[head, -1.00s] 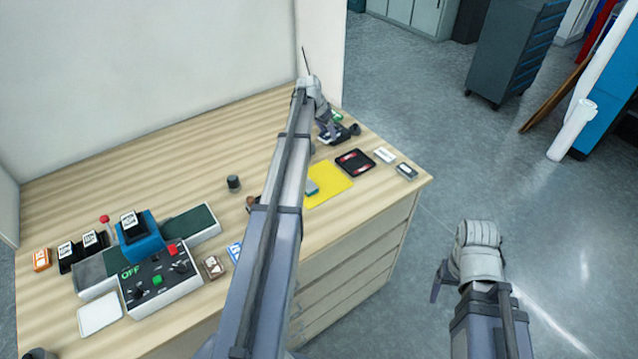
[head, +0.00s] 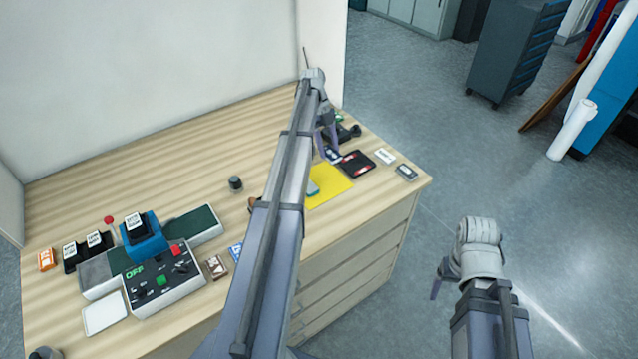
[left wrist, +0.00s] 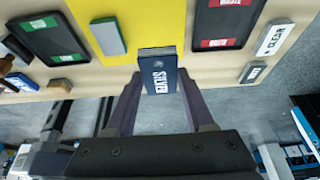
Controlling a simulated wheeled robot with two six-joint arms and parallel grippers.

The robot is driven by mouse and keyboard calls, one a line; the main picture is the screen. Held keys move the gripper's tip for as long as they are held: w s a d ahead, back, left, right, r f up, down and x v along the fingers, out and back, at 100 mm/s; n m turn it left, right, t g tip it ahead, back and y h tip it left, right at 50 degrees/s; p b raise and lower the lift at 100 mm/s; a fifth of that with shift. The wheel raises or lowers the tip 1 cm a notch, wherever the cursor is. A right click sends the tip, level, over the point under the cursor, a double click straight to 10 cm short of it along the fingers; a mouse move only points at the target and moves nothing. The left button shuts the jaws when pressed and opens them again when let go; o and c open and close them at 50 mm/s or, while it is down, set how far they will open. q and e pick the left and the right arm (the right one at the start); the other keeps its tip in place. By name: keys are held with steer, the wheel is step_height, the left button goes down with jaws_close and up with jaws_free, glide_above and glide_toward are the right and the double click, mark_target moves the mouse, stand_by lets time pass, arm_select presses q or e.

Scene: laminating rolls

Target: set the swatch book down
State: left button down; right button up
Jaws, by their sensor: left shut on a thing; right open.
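The swatch book (left wrist: 158,76), a small dark navy block marked SILVER with layered edges, is between the fingers of my left gripper (left wrist: 160,88) in the left wrist view. My left gripper (head: 328,152) is shut on it, near the far right part of the bench (head: 100,185) in the head view. The book appears beside the yellow mat (head: 330,186); whether it touches the surface cannot be told. My right gripper (head: 440,283) is open and empty, out over the floor to the right of the bench.
A grey-green block (left wrist: 108,36) lies on the yellow mat. A black tray with red labels (head: 356,163), a white CLEAR block (head: 385,156) and a small dark block (head: 406,172) sit near the bench's right edge. A black tray with green labels (left wrist: 50,38) is left of the mat.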

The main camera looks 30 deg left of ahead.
arm_select(q)
steer(key=b, duration=0.6)
glide_above(330, 178)
steer(key=a, duration=0.1)
steer(key=shift+w+a+f, duration=0.1)
steer(key=shift+f, duration=1.5)
steer(key=shift+w+f, duration=0.1)
steer(key=shift+f, duration=1.5)
steer(key=shift+f, duration=0.1)
step_height(330, 178, down, 4)
steer(key=b, duration=0.4)
steer(key=shift+r, duration=0.25)
steer(key=shift+f, duration=0.15)
steer(key=shift+c, duration=1.3)
jaws_free()
steer(key=p+v, duration=1.1)
steer(key=v, duration=0.1)
steer(key=shift+r, duration=0.2)
